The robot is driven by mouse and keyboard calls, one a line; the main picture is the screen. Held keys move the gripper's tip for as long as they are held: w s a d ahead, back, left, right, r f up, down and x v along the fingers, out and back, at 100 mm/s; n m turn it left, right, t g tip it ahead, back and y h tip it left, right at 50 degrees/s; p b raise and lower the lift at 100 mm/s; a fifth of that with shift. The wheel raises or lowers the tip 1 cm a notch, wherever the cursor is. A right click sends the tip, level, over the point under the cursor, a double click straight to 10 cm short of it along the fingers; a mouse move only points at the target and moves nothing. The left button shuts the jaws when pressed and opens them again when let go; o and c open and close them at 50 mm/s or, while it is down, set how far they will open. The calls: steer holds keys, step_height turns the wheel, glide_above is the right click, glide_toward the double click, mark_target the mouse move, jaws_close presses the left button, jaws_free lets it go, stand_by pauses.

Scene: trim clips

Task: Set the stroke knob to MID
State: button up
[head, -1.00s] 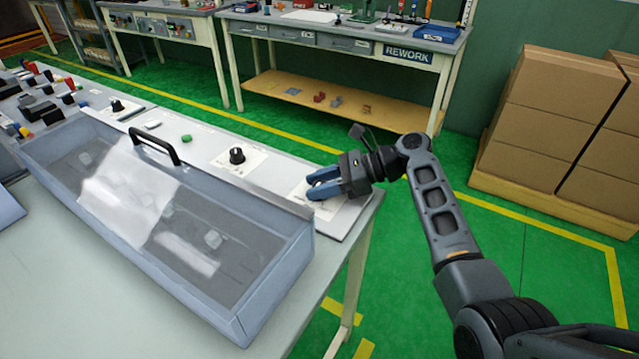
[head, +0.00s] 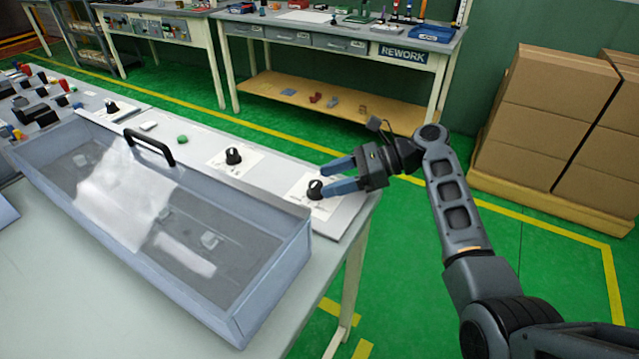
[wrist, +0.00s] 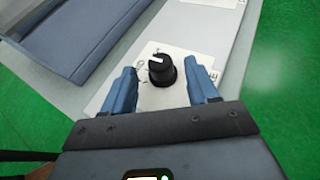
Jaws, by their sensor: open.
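A black knob (head: 315,189) stands on a white label plate at the right end of the workbench's grey panel. It also shows in the wrist view (wrist: 161,70), with a white pointer mark on top directed toward the left of the picture. The plate's lettering is too small to read, so I cannot tell its marked positions. My gripper (head: 326,179) is open, its two blue fingers pointing at this knob. In the wrist view the knob appears between the fingertips (wrist: 160,68); I cannot tell whether either finger touches it.
A second black knob (head: 233,156) and a green button (head: 183,139) sit further left on the panel. A clear-lidded box (head: 262,285) with a black handle (head: 150,146) lies along the panel's front side. A rework bench and stacked cartons (head: 545,105) stand behind.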

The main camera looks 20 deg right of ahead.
steer(key=shift+v, duration=1.8)
steer(key=shift+d, duration=0.1)
